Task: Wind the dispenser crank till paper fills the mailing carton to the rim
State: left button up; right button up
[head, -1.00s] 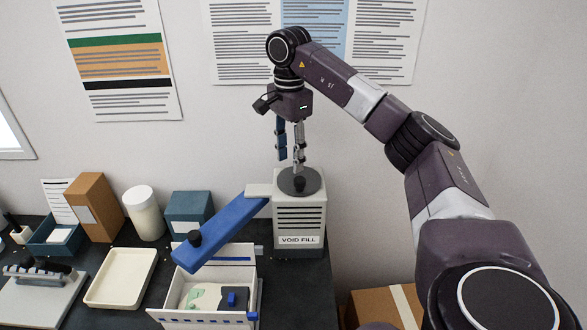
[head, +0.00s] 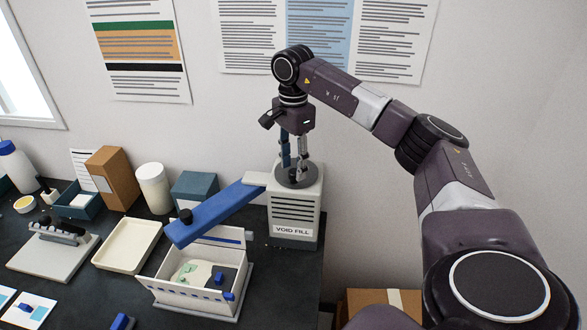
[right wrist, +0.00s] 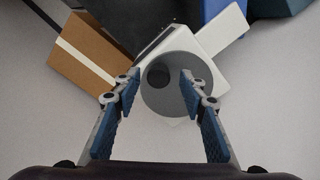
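The void fill dispenser (head: 296,212) is a pale box with a grey crank disc (head: 283,180) on top; the disc also shows in the right wrist view (right wrist: 176,103). The crank's dark knob (right wrist: 158,76) sits on that disc. A blue chute (head: 215,216) slopes from the dispenser over the white mailing carton (head: 185,300). Inside the open carton are a pale green piece (head: 186,270) and a dark item with blue. My left gripper is out of view.
A cream tray (head: 127,258) lies left of the carton. A white cylinder (head: 153,188), a brown box (head: 113,178) and a teal box (head: 194,190) stand behind. A brown taped box (head: 372,301) is low at the right. The wall rises behind the dispenser.

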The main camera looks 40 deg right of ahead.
jog(key=shift+s+d+f, duration=0.1)
jog(key=shift+f, duration=1.2)
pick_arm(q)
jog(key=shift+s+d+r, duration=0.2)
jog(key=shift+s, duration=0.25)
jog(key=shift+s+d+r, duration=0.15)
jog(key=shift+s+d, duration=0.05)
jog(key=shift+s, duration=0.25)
pick_arm(e)
grip_shut()
pick_arm(q)
jog(key=shift+p, duration=0.3)
